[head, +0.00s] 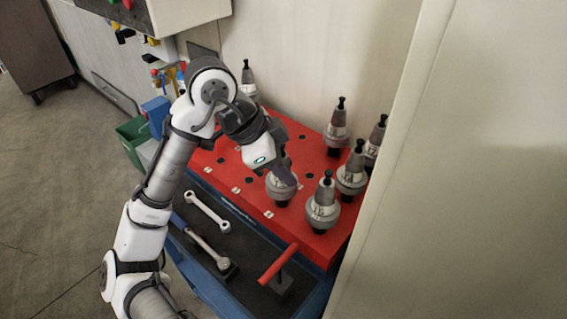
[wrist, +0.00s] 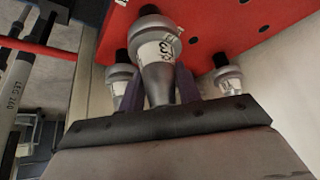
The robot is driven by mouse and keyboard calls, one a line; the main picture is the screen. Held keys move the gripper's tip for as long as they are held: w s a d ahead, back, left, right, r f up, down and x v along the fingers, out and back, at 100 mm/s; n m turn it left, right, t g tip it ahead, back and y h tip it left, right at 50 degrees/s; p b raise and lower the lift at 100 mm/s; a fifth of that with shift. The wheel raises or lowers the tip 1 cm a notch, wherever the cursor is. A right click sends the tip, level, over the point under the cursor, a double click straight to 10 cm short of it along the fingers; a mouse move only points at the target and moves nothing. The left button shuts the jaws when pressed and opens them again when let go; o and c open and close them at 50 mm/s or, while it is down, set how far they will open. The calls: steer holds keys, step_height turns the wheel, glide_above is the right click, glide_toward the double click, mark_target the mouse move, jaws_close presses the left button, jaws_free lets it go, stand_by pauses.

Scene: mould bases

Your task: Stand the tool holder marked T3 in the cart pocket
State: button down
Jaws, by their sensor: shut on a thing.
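The tool holder marked T3 (wrist: 157,55) is between my gripper's two dark fingers (wrist: 159,82) in the wrist view, its label facing the camera. My gripper (head: 282,172) is shut on its grey cone. In the head view the same holder (head: 278,190) shows below the fingers, cone up, over the front part of the red pocket block (head: 215,182). Its upper end is hidden by my gripper. I cannot tell whether its lower end is in a pocket or just above the block. Open round pockets (head: 221,158) show in the block to the left.
Other grey holders stand close on the right, including a near one (head: 322,207) and one behind it (head: 352,172). A pale panel (head: 450,170) borders the right side. Wrenches (head: 207,212) and a red-handled tool (head: 278,264) lie on the dark cart tray in front.

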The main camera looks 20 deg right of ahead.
steer(key=c, duration=0.9)
jaws_free()
steer(key=shift+f, duration=0.1)
steer(key=v, duration=1.3)
steer(key=shift+a+r+p, duration=0.2)
steer(key=shift+r+p, duration=0.15)
steer(key=shift+r, duration=0.05)
